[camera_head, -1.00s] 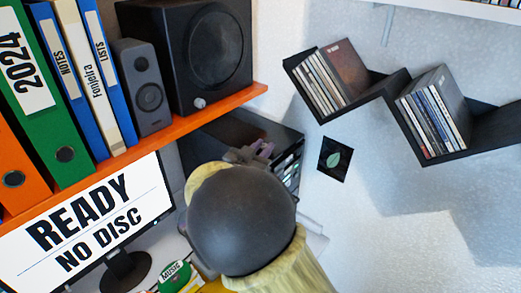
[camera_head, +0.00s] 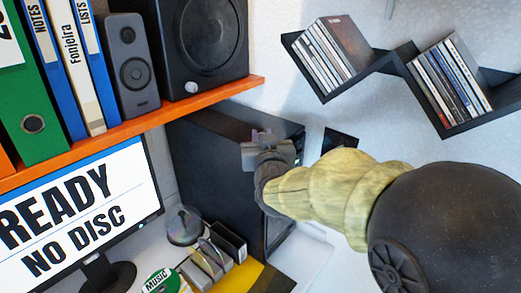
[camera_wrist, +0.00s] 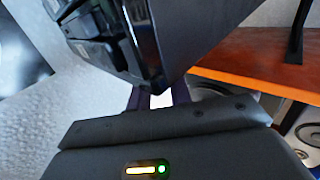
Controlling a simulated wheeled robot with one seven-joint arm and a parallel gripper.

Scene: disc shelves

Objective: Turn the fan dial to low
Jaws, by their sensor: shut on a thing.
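The black computer tower (camera_head: 215,165) stands below the orange shelf, and its front panel faces right. My gripper (camera_head: 262,136) is at the tower's upper front edge, reaching in from the right. In the wrist view its two purple fingertips (camera_wrist: 158,98) are close together beside the lower corner of the tower's glossy front (camera_wrist: 150,40). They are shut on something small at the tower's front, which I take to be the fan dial. The dial itself is hidden by the gripper, so its setting cannot be read.
The orange shelf (camera_head: 190,105) with a large speaker (camera_head: 200,40) and binders overhangs the tower. A monitor (camera_head: 75,215) reads "READY NO DISC". A zigzag disc shelf (camera_head: 440,125) hangs on the right wall. Disc cases (camera_head: 215,260) and a disc (camera_head: 184,225) lie below.

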